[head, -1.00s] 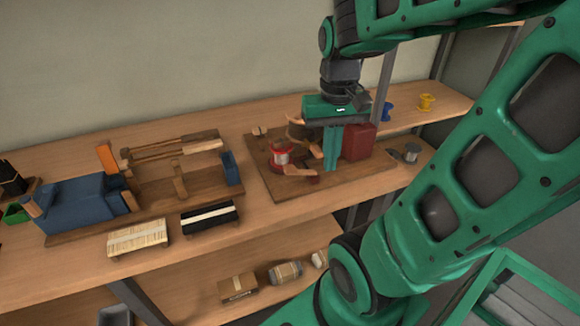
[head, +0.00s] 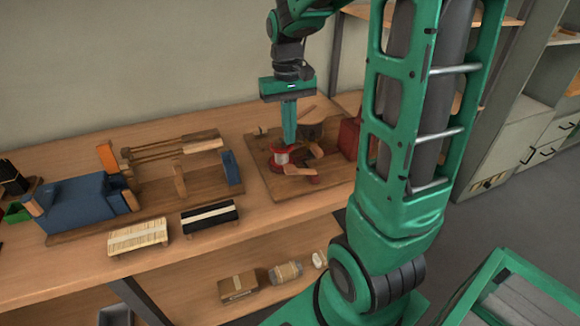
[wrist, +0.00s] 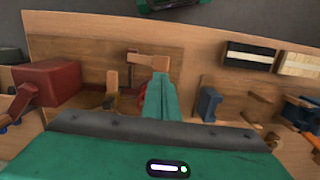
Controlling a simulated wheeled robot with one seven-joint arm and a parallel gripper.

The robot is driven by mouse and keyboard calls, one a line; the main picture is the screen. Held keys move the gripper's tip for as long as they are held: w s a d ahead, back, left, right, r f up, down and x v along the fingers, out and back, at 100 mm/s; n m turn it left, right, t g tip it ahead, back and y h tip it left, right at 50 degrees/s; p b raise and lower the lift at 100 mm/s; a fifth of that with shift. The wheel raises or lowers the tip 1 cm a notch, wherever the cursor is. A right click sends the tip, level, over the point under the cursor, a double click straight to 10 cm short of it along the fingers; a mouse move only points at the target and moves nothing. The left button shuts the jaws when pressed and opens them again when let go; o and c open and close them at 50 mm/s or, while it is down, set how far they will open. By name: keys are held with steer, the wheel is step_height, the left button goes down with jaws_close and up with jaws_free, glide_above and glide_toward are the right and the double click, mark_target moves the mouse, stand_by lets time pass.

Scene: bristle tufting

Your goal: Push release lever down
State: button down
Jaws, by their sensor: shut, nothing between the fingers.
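My gripper (head: 289,142) is shut and empty, pointing down over the wooden board of the tufting station. Its fingertips are just above or beside the red spool (head: 281,157); I cannot tell whether they touch. A wooden arm with a red end (head: 300,171) lies in front of the spool; it may be the release lever, but I cannot tell for sure. In the wrist view the green fingers (wrist: 158,88) reach toward a wooden piece (wrist: 148,62) and cover most of the spool. A round wooden part (head: 312,127) stands behind, to the right of the fingers.
A red box (head: 348,138) stands at the board's right, partly behind my arm. A blue clamp fixture (head: 80,205) with wooden bars is at left. Wrapped bundles lie on the lower shelf.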

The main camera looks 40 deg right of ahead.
mark_target(290, 165)
steer(key=shift+s+a+f, duration=0.1)
steer(key=shift+s+f, duration=0.1)
steer(key=shift+f, duration=1.5)
steer(key=shift+s+f, duration=0.15)
steer(key=shift+f, duration=1.6)
steer(key=shift+f, duration=1.5)
steer(key=shift+w+d+r, duration=0.15)
steer(key=shift+w+r, duration=0.05)
steer(key=shift+w, duration=0.3)
steer(key=shift+w+d+r, duration=0.15)
steer(key=shift+w+d, duration=0.05)
steer(key=shift+w, duration=0.25)
steer(key=shift+w+d+r, duration=0.15)
steer(key=shift+w+r, duration=0.05)
steer(key=shift+w, duration=0.3)
